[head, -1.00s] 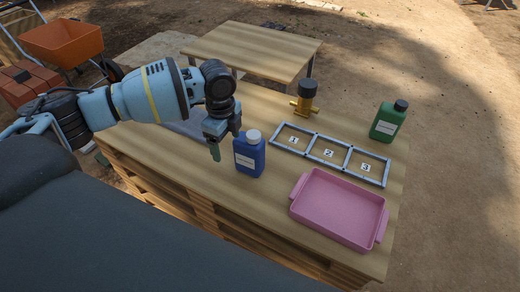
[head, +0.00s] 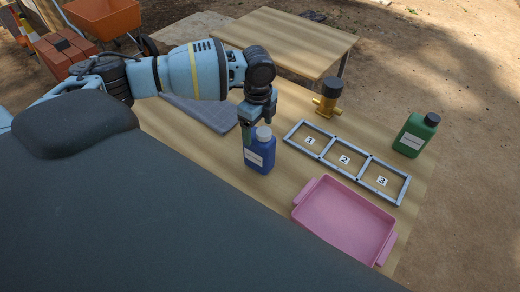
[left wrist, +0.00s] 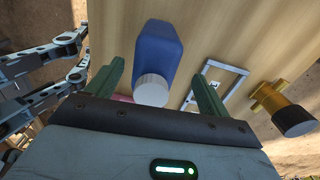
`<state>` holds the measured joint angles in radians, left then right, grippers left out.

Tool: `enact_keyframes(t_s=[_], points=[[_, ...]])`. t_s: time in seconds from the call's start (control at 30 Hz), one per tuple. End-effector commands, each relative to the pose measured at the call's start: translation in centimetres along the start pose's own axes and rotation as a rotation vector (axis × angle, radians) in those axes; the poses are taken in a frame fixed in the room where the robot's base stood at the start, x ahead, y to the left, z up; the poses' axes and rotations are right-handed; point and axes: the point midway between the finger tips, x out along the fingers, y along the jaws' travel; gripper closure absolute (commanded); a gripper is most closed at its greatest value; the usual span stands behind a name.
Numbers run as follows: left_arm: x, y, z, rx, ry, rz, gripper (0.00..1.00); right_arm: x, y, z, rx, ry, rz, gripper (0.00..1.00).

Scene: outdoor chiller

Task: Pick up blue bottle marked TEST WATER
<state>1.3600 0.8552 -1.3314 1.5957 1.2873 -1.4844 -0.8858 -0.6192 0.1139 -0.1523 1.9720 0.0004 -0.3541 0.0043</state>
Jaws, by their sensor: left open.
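The blue bottle (head: 259,154) with a white cap and a white label stands upright on the wooden table; its label is too small to read. My left gripper (head: 256,121) is just above and behind its cap, with one green finger beside the bottle's left side. In the left wrist view, the open green fingers of my left gripper (left wrist: 160,70) lie on either side of the blue bottle (left wrist: 158,48), with gaps on both sides. My right gripper is not in view.
A grey frame (head: 333,162) with squares numbered 1 to 3 lies right of the bottle. A pink tray (head: 302,203) is in front of it. A green bottle (head: 415,135) and a brass fitting with a black top (head: 328,98) stand farther back. A grey panel (head: 205,112) lies left.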

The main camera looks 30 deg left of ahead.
Motion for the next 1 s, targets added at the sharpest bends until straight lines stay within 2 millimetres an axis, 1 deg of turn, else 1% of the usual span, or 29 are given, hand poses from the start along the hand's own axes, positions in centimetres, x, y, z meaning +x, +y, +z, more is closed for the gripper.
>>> enact_keyframes(t_s=[0.17,0.37,0.43,0.53,0.63,0.83,0.87,1.0], points=[[0.4,0.1,-0.1,0.0,0.0,0.0,0.2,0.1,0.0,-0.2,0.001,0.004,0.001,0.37],[2.9,0.6,-0.8,0.0,0.0,0.001,0.2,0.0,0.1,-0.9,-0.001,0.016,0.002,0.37],[3.9,0.6,-0.8,-0.001,0.0,0.001,0.2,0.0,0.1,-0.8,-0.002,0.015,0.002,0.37],[4.9,0.6,-0.7,-0.002,0.0,0.001,0.2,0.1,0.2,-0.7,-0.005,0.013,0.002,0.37],[5.3,0.6,-0.7,-0.002,0.0,0.0,0.2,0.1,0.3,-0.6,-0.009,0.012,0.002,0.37],[5.3,0.6,-0.8,-0.001,0.001,0.0,0.2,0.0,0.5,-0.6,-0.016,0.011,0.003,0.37],[5.3,0.6,-0.7,-0.001,0.001,0.0,0.23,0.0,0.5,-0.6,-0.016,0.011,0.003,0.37],[5.3,0.6,-0.8,-0.001,0.001,0.0,0.41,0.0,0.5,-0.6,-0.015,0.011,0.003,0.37]])
